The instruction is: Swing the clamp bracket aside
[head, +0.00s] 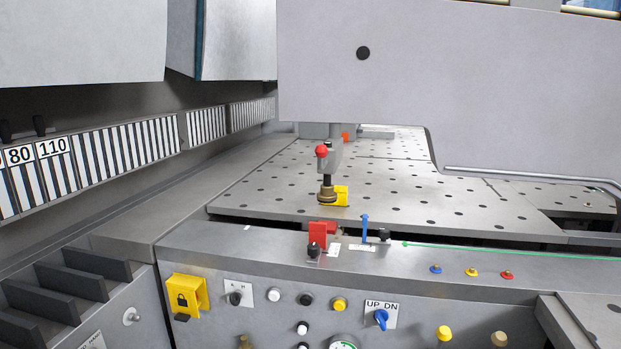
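The clamp bracket (336,156) is a small grey arm over the perforated table, in the middle of the head view. It carries a red knob (321,151) and ends in a brownish round foot (327,192). The foot is beside a yellow block (341,196) at the table's front edge; I cannot tell whether they touch. The far end of the bracket is partly hidden under the large grey overhead body. Neither of my grippers is in view.
The perforated table (390,185) lies under a large grey overhead body (450,80). In front runs a control panel (270,265) with a red block (318,234), a blue upright lever (364,228) and several knobs. A striped tool rack (125,150) stands at left.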

